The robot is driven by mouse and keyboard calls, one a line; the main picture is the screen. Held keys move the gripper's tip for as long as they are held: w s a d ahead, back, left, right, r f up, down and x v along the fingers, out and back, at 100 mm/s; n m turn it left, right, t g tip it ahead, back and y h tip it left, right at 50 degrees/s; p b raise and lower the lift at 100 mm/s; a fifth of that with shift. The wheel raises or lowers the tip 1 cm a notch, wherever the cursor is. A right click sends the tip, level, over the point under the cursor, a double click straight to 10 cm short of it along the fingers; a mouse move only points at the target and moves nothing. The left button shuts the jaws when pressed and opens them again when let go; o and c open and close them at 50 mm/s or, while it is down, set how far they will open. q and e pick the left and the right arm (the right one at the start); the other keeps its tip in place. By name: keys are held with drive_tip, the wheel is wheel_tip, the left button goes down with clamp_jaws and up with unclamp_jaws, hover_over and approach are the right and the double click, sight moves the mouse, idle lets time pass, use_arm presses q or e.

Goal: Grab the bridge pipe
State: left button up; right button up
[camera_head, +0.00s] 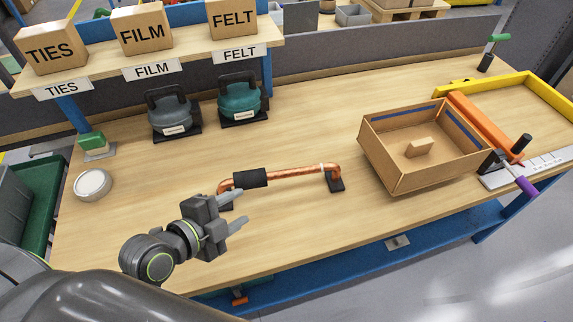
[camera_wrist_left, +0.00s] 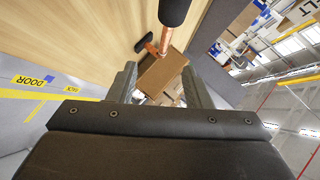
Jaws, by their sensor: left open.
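The bridge pipe (camera_head: 295,173) is a copper pipe with bent ends and a black sleeve (camera_head: 250,178) near its left end. It rests on two small dark feet on the wooden bench. My left gripper (camera_head: 241,208) is open and empty, just in front of the pipe's left end, its fingers pointing right. In the left wrist view the copper pipe (camera_wrist_left: 167,34) and its black sleeve show at the top, beyond and outside the open fingers (camera_wrist_left: 159,70). My right gripper is in neither view.
An open cardboard box (camera_head: 410,178) with a small block inside stands right of the pipe. Two compressors, grey (camera_head: 172,118) and teal (camera_head: 240,101), stand behind. A round white lid (camera_head: 92,183) lies left. A shelf (camera_head: 200,53) with labelled boxes is above. Bench between is clear.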

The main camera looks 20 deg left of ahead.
use_arm(q)
drive_tip(key=p, duration=0.3)
approach(283, 176)
drive_tip(key=d+x, duration=0.1)
drive_tip(key=x, duration=0.4)
drive_tip(key=shift+w+f+m+p, duration=0.15)
drive_tip(key=shift+w+f+p, duration=0.15)
drive_tip(key=shift+w, duration=0.2)
drive_tip(key=shift+w+f+m+p, duration=0.2)
drive_tip(key=shift+w+p, duration=0.2)
drive_tip(key=shift+w, duration=0.15)
drive_tip(key=shift+w+f+m+p, duration=0.15)
drive_tip(key=shift+w+f+p, duration=0.15)
drive_tip(key=shift+w, duration=0.2)
drive_tip(key=shift+w+d+f, duration=0.3)
drive_tip(key=shift+w, duration=0.25)
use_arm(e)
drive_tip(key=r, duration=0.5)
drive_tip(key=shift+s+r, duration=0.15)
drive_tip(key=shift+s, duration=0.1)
use_arm(q)
clamp_jaws()
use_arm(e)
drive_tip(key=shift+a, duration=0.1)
